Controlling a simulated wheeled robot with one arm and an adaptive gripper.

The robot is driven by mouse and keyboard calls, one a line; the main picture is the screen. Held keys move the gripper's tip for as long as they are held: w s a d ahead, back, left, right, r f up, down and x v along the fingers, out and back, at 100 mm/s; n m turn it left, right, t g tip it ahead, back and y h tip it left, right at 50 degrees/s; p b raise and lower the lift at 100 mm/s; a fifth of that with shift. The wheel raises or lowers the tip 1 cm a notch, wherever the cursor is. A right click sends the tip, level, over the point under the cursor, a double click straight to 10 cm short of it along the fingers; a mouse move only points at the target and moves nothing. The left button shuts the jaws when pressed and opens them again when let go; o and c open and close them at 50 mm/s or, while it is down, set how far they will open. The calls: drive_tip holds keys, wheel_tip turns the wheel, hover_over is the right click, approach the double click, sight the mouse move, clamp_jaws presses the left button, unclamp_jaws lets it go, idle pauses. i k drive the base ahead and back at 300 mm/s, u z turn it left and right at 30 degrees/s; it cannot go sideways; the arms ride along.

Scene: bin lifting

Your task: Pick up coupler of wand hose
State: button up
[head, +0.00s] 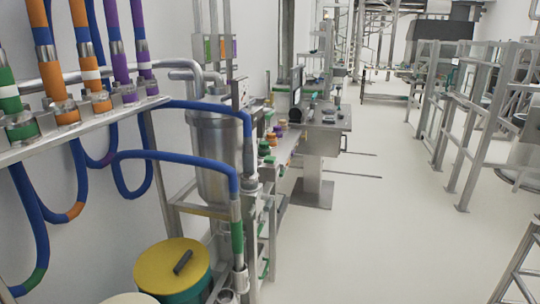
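Two blue hoses arch toward the steel frame in the head view. The lower blue hose (180,157) bends down into a green band (237,238) and ends in a metal coupler (240,278), which hangs roughly upright near the lower middle. The upper blue hose (205,106) bends down beside the steel vessel to a metal fitting (250,165). The frame does not show for certain which one is the wand hose. My gripper is not in view.
A hose rack (75,133) with colour-banded hoses fills the left. A yellow-lidded drum (160,268) with a dark bar on top stands below. A steel vessel (213,150) is behind. Metal railings (470,150) stand right. Pale floor (375,230) is open in the middle.

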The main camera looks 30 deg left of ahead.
sight(249, 174)
drive_tip(key=i, duration=2.5)
drive_tip(key=u, duration=4.5)
